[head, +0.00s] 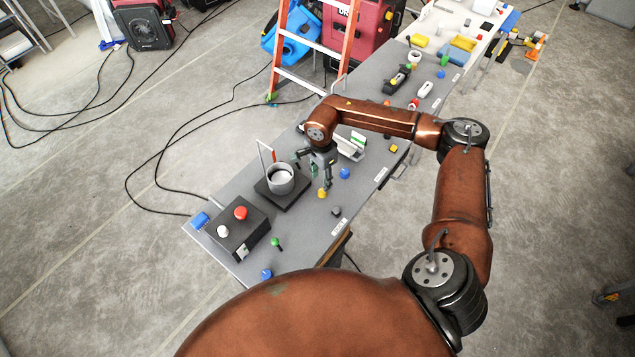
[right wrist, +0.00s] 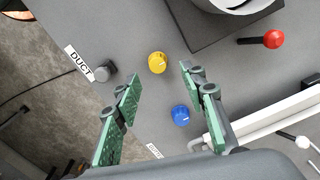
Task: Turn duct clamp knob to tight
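A grey knob (right wrist: 107,72) stands beside a "DUCT" label (right wrist: 80,63) on the grey bench top; this knob (head: 336,211) is near the bench's front edge in the head view. A yellow knob (right wrist: 157,62) with a white pointer line and a blue knob (right wrist: 181,115) are close by. Which knob works the clamp is not certain. My right gripper (right wrist: 160,85) is open and empty above the bench, its green-padded fingers spread, the yellow knob showing just beyond the gap. It also shows in the head view (head: 314,172). My left gripper is out of view.
A metal cylinder (head: 280,182) stands on a black base beside my right gripper. A red-tipped lever (right wrist: 272,39) is beside the base. A black box (head: 238,238) with red and white buttons stands at the near left. Several other knobs line the bench.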

